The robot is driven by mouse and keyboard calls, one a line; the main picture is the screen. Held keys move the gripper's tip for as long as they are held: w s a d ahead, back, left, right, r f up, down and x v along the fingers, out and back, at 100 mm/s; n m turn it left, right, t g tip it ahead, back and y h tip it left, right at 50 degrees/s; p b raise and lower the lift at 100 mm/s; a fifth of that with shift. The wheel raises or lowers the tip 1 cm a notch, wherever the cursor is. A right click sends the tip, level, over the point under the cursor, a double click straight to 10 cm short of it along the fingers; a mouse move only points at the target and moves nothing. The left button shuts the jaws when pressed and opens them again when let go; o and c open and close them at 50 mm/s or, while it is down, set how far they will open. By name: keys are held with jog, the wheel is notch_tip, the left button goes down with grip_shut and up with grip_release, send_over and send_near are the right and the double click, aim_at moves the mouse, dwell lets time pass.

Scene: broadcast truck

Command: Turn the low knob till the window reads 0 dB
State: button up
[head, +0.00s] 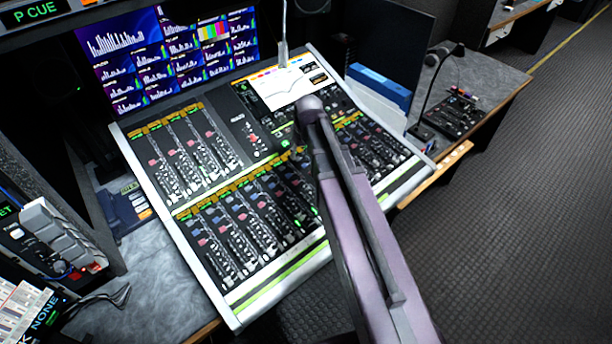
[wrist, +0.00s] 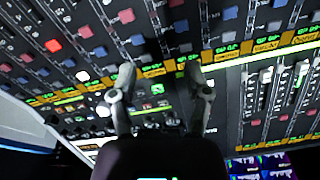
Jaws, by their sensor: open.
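The mixing console (head: 225,215) fills the middle of the head view, with rows of faders, small knobs and lit label strips. Its screen (head: 285,85) shows a curve on a white panel. I cannot tell which control is the low knob, and no window reading 0 dB is legible. My gripper (wrist: 160,82) is open in the wrist view, its two fingers apart over the console. A lit green and yellow label strip (wrist: 153,71) shows between the fingertips. Nothing is held. Whether the fingertips touch the panel is unclear.
A monitor wall (head: 170,55) stands behind the console. A gooseneck lamp (head: 428,95) and a small control panel (head: 455,115) are at the right, beside a blue binder (head: 380,87). A grey device (head: 58,240) is at the left. Floor at the right is clear.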

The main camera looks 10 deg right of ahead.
jog(key=s+f+m+g+b, duration=0.1)
jog(key=s+f+b, duration=0.1)
jog(key=s, duration=0.4)
jog(key=shift+s+f+h, duration=0.2)
jog(key=shift+f+h, duration=0.1)
jog(key=s+m, duration=0.1)
jog(key=s, duration=0.7)
jog(key=shift+g, duration=0.4)
jog(key=shift+a, duration=0.15)
dwell(2.2)
